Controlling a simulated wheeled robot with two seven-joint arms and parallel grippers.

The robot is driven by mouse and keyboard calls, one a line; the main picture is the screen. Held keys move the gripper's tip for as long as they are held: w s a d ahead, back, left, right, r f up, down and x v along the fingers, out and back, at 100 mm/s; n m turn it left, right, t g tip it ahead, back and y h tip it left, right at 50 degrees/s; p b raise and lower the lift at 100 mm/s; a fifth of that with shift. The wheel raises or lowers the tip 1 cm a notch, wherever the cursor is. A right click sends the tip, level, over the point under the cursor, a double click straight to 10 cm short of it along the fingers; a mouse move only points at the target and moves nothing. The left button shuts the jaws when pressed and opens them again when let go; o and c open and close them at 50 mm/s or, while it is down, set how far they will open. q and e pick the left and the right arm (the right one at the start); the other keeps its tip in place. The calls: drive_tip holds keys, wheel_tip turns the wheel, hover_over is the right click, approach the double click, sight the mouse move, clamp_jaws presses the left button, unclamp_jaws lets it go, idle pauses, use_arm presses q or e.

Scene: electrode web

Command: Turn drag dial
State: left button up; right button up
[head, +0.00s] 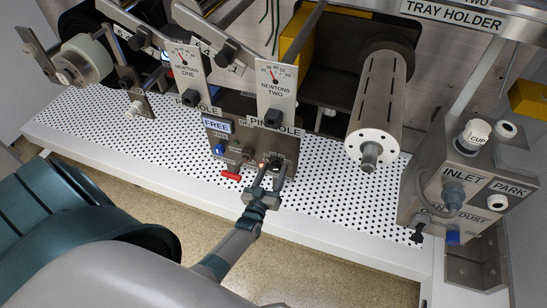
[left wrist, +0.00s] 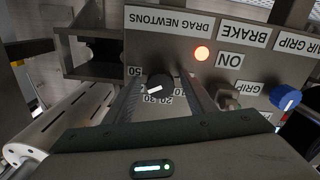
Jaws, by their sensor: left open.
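The drag dial (left wrist: 158,86) is a black knob with a white pointer mark on a grey panel labelled "DRAG NEWTONS", upside down in the left wrist view. Numbers including 50, 30 and 20 show around it. In the head view the dial (head: 274,162) is at the lower right of the small control box. My left gripper (head: 273,171) is open, with its fingers pointing at the panel. In the left wrist view the fingers (left wrist: 160,95) lie on either side of the knob; I cannot tell whether they touch it. My right gripper is not in view.
Next to the dial are a lit orange-red lamp (left wrist: 202,54), labelled "BRAKE" and "ON", a metal toggle (left wrist: 229,97) and a blue knob (left wrist: 285,97). A red lever (head: 231,176) sticks out below the box. A metal roller (head: 380,100) stands to the right above the perforated white deck (head: 320,205).

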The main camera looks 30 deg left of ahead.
use_arm(q)
drive_tip(key=shift+s+d, duration=0.1)
drive_tip(key=shift+s, duration=0.3)
drive_tip(key=p+v, duration=0.1)
drive_tip(key=v, duration=1.5)
drive_tip(key=shift+s, duration=0.35)
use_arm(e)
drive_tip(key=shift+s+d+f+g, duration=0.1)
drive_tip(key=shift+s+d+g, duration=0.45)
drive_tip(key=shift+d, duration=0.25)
use_arm(q)
drive_tip(key=shift+w+d, duration=0.1)
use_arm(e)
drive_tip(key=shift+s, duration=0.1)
